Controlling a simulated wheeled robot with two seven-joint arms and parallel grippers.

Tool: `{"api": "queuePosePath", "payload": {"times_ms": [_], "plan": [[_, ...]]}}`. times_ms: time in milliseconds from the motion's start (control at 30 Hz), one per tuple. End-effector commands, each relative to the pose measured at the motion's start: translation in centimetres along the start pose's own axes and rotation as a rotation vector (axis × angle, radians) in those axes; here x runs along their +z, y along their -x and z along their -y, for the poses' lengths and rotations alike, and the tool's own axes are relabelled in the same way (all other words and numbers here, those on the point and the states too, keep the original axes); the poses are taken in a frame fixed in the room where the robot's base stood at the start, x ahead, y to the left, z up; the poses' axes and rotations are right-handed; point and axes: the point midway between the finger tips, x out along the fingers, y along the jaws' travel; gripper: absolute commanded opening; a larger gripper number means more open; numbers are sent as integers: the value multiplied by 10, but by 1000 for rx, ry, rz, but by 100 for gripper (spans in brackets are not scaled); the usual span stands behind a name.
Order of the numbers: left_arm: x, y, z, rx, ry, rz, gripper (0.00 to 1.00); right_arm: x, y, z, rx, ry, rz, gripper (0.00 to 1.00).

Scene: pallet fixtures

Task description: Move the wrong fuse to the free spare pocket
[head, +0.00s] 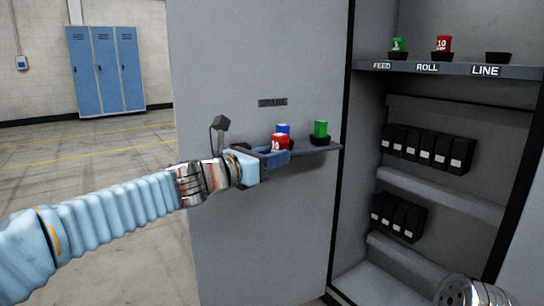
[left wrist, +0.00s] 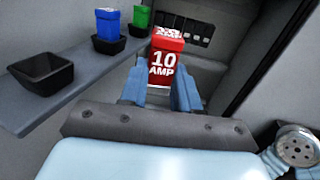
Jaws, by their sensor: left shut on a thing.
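My left gripper (head: 274,158) is shut on a red fuse marked 10 AMP (left wrist: 167,60). It holds the fuse upright beside the spare shelf (head: 325,148) on the cabinet door; the fuse also shows in the head view (head: 279,143). In the left wrist view, the spare shelf carries an empty black pocket (left wrist: 42,82), a blue fuse (left wrist: 107,24) in a pocket and a green fuse (left wrist: 140,16) in a pocket. In the cabinet, FEED has a green fuse (head: 399,45), ROLL a red 10 fuse (head: 443,44), and the LINE pocket (head: 497,57) is empty. My right gripper is out of view.
The open cabinet door (head: 235,80) bears the SPARE label (head: 272,102) above its shelf. Black breaker blocks (head: 428,148) line the cabinet's back, under the fuse shelf (head: 460,69). Blue lockers (head: 105,68) stand far left. The floor between is clear.

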Motion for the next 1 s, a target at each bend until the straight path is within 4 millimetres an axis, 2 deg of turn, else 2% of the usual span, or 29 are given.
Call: {"api": "queuePosePath", "payload": {"times_ms": [267,300,467,767,867,1000], "plan": [[-7,0,0,0,0,0,0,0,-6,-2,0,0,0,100],[-6,0,0,0,0,1,36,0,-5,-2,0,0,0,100],[-5,0,0,0,0,0,60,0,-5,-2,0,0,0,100],[-6,0,0,0,0,0,61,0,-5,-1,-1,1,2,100],[-5,9,-1,2,-1,1,61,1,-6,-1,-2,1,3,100],[-5,36,-1,5,-2,2,61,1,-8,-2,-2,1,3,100]]}}
